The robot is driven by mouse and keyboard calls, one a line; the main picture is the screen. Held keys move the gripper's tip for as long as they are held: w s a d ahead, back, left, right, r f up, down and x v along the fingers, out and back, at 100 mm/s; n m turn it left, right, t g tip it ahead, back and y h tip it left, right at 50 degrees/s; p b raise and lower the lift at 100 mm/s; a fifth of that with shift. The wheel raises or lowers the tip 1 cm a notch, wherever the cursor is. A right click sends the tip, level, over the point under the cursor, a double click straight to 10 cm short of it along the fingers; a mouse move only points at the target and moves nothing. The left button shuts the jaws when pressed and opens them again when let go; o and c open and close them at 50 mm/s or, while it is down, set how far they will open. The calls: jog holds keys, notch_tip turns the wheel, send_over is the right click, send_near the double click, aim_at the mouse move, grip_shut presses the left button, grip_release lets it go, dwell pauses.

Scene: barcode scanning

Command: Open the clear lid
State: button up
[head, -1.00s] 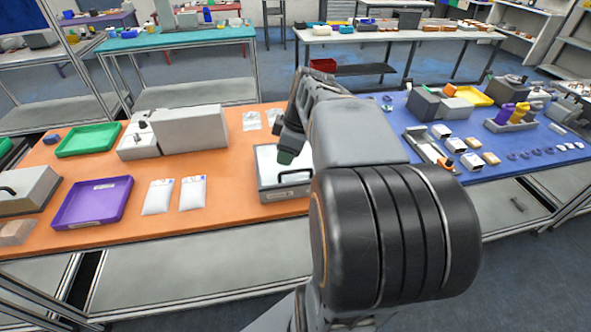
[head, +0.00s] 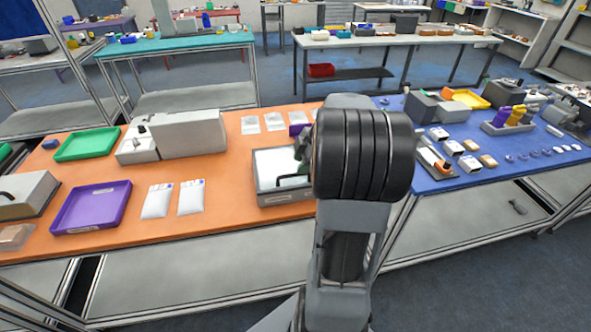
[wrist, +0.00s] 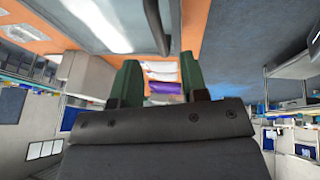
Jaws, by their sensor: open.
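The clear lid (head: 269,164) lies flat and closed on a grey box (head: 278,201) on the orange table. In the wrist view, the lid (wrist: 85,18) fills the top, with its dark curved handle (wrist: 155,25) at its edge. My gripper (wrist: 160,65) has two green fingers, spread apart with no part of the lid between them. The handle shows just beyond the fingertips; whether they touch it I cannot tell. In the head view, my gripper (head: 300,168) is at the right part of the box, largely hidden behind my arm.
Left of the box lie white packets (head: 158,200) and a purple tray (head: 91,206). A grey case (head: 188,132) and a green tray (head: 87,143) stand behind. A blue table (head: 440,182) with small goods adjoins at right. Bare orange surface surrounds the packets.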

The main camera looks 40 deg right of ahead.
aim_at(294, 174)
jog(key=shift+x, duration=2.3)
grip_shut()
